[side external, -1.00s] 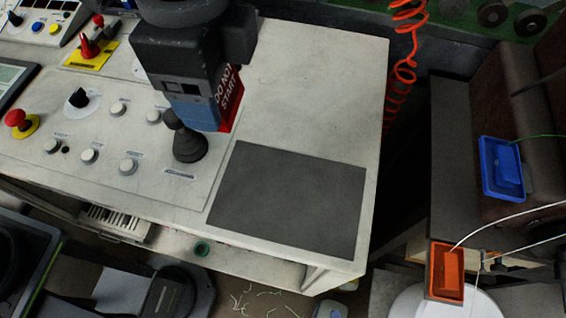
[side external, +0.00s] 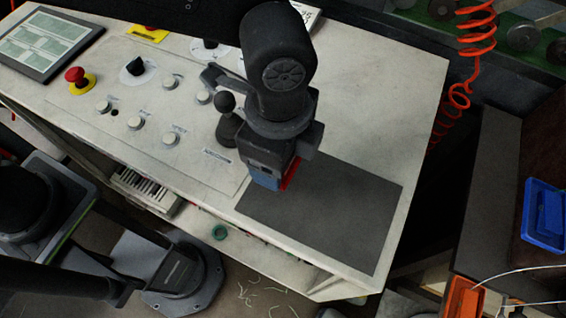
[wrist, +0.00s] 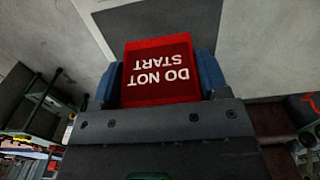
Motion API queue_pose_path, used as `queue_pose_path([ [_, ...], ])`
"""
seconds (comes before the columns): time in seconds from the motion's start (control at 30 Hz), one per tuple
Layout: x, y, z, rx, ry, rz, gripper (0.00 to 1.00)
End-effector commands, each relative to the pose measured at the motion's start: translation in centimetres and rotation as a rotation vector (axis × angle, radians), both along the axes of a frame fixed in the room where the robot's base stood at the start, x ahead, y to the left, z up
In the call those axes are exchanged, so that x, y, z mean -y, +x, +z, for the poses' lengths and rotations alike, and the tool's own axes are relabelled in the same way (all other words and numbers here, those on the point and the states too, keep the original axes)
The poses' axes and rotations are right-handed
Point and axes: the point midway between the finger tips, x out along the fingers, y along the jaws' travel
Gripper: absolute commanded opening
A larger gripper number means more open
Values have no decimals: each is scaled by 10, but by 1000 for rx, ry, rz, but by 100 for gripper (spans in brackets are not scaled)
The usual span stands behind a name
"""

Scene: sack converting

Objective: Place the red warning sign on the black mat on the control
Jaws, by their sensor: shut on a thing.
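The red warning sign (wrist: 160,68), lettered "DO NOT START", is between the blue fingers of my gripper (wrist: 158,82) in the wrist view, with the text upside down. In the side view only a thin red edge of the sign (side external: 290,173) shows beside my gripper (side external: 270,180); the rest is hidden. My gripper is shut on the sign and points down over the back left part of the black mat (side external: 335,220). The mat also shows behind the sign in the wrist view (wrist: 203,22). I cannot tell whether the sign touches the mat.
A black joystick (side external: 228,125) stands just left of my gripper on the control panel, with several white knobs and a red emergency button (side external: 76,76) farther left. The mat's right and front parts are clear. The desk's front edge lies just beyond the mat.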

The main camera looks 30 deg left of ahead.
Motion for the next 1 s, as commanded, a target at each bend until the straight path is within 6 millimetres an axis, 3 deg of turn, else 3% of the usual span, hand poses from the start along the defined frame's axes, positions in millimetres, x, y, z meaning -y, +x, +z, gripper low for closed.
queue_pose_path([
  [0.23,-1,0,-38,-2,3,0,44],
  [0.67,0,0,-44,-1,1,0,44],
  [0.7,0,0,-44,-1,1,0,70],
  [0.93,0,0,-44,-1,1,0,92],
  [1.0,0,0,-44,-1,1,0,93],
])
